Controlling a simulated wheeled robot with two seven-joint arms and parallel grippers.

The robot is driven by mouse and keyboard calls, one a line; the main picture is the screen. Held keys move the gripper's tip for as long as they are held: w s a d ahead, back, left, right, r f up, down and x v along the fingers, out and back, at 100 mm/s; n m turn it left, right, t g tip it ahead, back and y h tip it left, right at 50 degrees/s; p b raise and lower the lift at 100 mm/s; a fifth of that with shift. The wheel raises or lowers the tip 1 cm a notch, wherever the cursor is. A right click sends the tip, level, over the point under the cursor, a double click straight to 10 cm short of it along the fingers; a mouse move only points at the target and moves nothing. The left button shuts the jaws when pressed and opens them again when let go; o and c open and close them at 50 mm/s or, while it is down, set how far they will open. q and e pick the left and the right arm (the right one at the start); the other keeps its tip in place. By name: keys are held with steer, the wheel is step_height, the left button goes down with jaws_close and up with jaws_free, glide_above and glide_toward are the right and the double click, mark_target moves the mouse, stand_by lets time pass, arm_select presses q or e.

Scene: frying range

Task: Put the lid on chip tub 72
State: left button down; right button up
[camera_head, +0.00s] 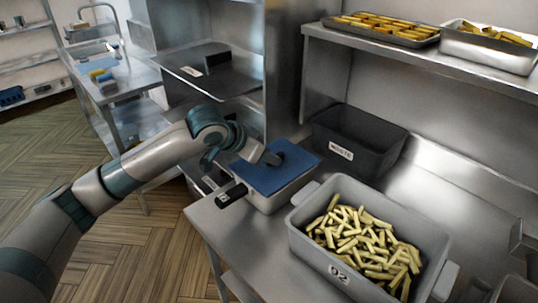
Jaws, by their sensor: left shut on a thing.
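I cannot tell whether the lid rests fully on the rim. A larger grey tub (310,242) full of chips, with a label that looks like 92, stands open in front to the right.
A dark bin (370,127) labelled WASTE stands behind the lidded tub. A shelf (420,61) above holds a tray (378,35) and a pan (490,48) of food. Bare steel bench (450,180) shows at the right.

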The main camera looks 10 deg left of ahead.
arm_select(q)
steer(key=shift+f, duration=0.2)
arm_select(e)
steer(key=shift+w+r, duration=0.2)
steer(key=shift+w, duration=0.2)
arm_select(q)
steer(key=c, duration=1.6)
jaws_free()
arm_select(e)
steer(key=shift+s, duration=0.1)
steer(key=shift+s, duration=0.25)
